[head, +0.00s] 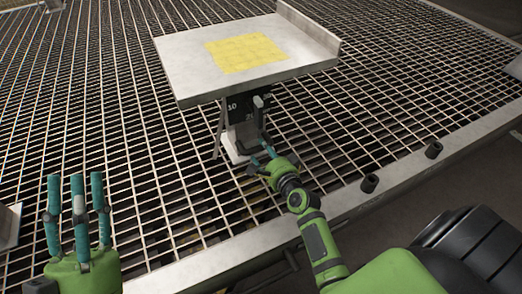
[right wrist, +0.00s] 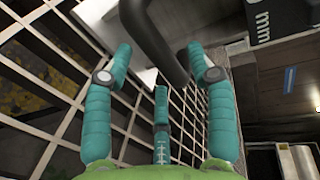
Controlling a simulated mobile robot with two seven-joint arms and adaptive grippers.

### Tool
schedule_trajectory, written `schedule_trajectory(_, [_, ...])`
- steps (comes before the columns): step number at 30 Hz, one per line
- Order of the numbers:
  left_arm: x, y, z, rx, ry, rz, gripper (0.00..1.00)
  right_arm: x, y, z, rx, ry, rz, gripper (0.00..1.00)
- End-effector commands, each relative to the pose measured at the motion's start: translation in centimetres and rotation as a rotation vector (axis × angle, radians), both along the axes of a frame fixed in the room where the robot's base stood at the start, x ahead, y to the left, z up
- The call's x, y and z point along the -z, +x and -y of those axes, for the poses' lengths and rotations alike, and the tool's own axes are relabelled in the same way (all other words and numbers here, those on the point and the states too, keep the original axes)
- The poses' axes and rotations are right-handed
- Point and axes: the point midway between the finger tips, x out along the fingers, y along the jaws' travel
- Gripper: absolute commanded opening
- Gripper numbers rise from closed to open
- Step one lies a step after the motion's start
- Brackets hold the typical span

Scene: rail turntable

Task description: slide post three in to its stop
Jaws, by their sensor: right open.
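My right gripper (head: 262,158) is open, low in front of the stand under a grey plate (head: 185,80). A dark bent bar (head: 265,138) on the stand is right at its fingers. In the right wrist view the bar (right wrist: 152,38) comes down between the spread teal fingers of the gripper (right wrist: 160,75); I cannot tell whether they touch it. A black panel marked 10 (head: 235,107) is behind the bar. No label names post three, so I cannot tell which part it is. My left gripper (head: 77,180) is open and empty at the lower left, fingers pointing up.
A yellow square (head: 245,53) lies on the plate, which has a raised lip (head: 308,27) at its right. Metal grating (head: 400,90) surrounds the stand.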

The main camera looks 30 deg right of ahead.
Motion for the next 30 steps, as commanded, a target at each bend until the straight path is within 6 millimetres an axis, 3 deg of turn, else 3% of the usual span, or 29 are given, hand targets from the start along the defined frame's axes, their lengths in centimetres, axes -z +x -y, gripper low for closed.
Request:
schedule_trajectory(7, [-1.6,-2.2,-0.1,0.025,-0.051,0.148,0.40,0.6,2.1,0.1,0.001,0.000,0.000,0.56])
schedule_trajectory(17, [-2.0,-2.6,-0.2,0.030,-0.060,0.175,0.40,0.5,2.4,0.1,0.000,-0.001,-0.001,0.56])
schedule_trajectory(18, [-2.0,-2.6,-0.2,0.030,-0.060,0.174,0.40,0.5,2.4,0.1,0.000,-0.001,-0.001,0.52])
schedule_trajectory(22, [-2.0,-2.6,-0.2,0.030,-0.060,0.173,0.40,0.5,2.4,0.1,0.000,-0.001,-0.001,0.00])
schedule_trajectory(30, [-2.1,-2.6,-0.2,0.029,-0.059,0.172,0.40,0.5,2.4,0.1,-0.001,-0.001,-0.001,0.00])
